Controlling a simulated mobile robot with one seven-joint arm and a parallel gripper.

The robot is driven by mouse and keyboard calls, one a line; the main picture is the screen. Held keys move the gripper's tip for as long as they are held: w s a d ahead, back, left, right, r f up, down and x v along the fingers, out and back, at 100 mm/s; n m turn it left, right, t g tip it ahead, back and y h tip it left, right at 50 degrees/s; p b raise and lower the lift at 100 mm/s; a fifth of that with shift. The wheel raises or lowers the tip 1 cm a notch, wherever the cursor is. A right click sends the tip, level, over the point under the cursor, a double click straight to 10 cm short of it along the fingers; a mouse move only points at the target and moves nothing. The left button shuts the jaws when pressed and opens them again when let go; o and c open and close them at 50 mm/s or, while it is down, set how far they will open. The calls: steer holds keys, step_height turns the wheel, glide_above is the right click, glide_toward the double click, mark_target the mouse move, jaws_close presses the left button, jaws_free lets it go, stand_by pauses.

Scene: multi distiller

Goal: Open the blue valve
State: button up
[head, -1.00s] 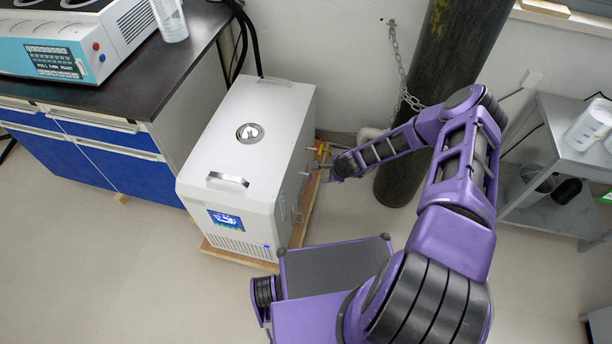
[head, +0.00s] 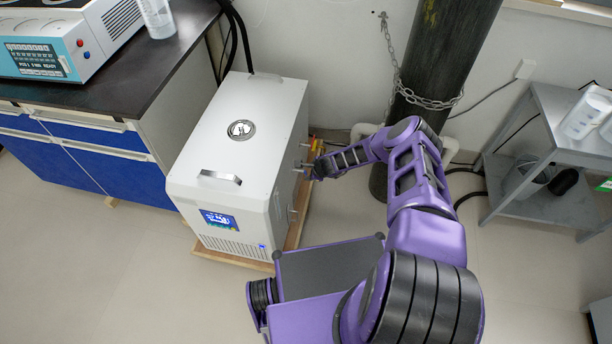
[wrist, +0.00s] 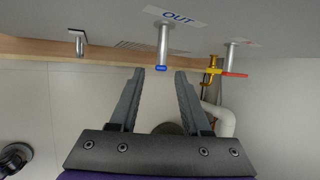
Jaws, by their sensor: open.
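The blue valve (wrist: 162,68) shows in the wrist view as a blue handle at the end of a metal pipe marked "OUT", on the side of the white chiller box (head: 240,140). My gripper (wrist: 159,72) is open, with one finger on each side of the blue handle in the picture. I cannot tell how far the fingertips reach along it. In the head view my gripper (head: 312,170) is at the right side of the chiller, and the blue valve cannot be made out there.
A red-handled valve (wrist: 235,74) and a yellow fitting (wrist: 212,70) are to the right in the wrist view. A dark gas cylinder (head: 440,70) with a chain stands behind my arm. A grey shelf (head: 540,150) is at right.

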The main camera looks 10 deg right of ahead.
steer(key=shift+b+x, duration=0.7)
steer(key=shift+x, duration=1.4)
jaws_close()
